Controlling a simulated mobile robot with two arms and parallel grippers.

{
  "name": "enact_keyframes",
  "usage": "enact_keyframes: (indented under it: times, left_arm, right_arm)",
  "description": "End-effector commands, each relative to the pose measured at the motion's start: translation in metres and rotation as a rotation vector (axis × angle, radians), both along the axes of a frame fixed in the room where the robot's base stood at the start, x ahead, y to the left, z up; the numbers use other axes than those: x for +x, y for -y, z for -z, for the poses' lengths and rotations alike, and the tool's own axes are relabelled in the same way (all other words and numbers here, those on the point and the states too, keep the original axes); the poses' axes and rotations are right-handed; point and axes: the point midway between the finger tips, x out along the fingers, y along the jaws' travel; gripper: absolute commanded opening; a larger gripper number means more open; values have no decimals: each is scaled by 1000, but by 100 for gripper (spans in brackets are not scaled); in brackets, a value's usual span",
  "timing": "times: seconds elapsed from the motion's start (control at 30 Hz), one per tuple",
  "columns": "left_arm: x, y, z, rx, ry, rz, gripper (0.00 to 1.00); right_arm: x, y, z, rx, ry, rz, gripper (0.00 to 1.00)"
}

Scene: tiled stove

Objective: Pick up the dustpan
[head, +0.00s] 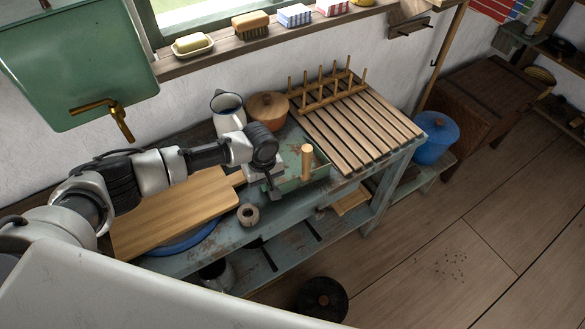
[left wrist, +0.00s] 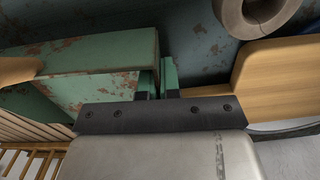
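The dustpan (head: 314,169) looks like the green, rust-worn metal pan with an upright wooden handle on the blue-grey bench, in front of the slatted rack. In the left wrist view the dustpan (left wrist: 110,55) fills the upper left, its wooden handle at the left edge. My left gripper (head: 274,188) points down at the dustpan's left side. In the left wrist view the two fingertips of my left gripper (left wrist: 159,82) stand close together with a narrow gap, at the dustpan's edge. I cannot tell whether its thin wall is between them. My right gripper is not in view.
A cutting board (head: 180,205) lies left on the bench (head: 238,236), under my left arm. A small grey ring-shaped thing (head: 248,214) sits near the front edge. A blue pot (head: 436,137) is right.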

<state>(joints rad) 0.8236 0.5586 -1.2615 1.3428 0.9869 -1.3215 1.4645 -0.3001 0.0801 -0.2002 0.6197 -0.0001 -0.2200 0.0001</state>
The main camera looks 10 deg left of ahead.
Motion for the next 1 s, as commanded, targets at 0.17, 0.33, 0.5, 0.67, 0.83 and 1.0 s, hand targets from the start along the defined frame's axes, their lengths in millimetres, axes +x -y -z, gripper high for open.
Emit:
enact_keyframes:
  times: [0.17,0.33,0.5,0.67,0.83,1.0]
  left_arm:
    - [0,0,-1,-2,1,0,0]
    - [1,0,-10,-1,2,0,0]
    - [1,0,-32,-3,4,0,0]
    - [-20,21,-34,-5,-1,6,0]
    - [-51,53,-33,-6,-1,7,0]
    - [-84,85,-34,-6,0,5,0]
  right_arm:
    - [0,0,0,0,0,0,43]
    - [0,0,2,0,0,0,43]
    - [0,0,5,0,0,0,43]
    - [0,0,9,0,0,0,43]
    - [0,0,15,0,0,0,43]
    - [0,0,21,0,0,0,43]
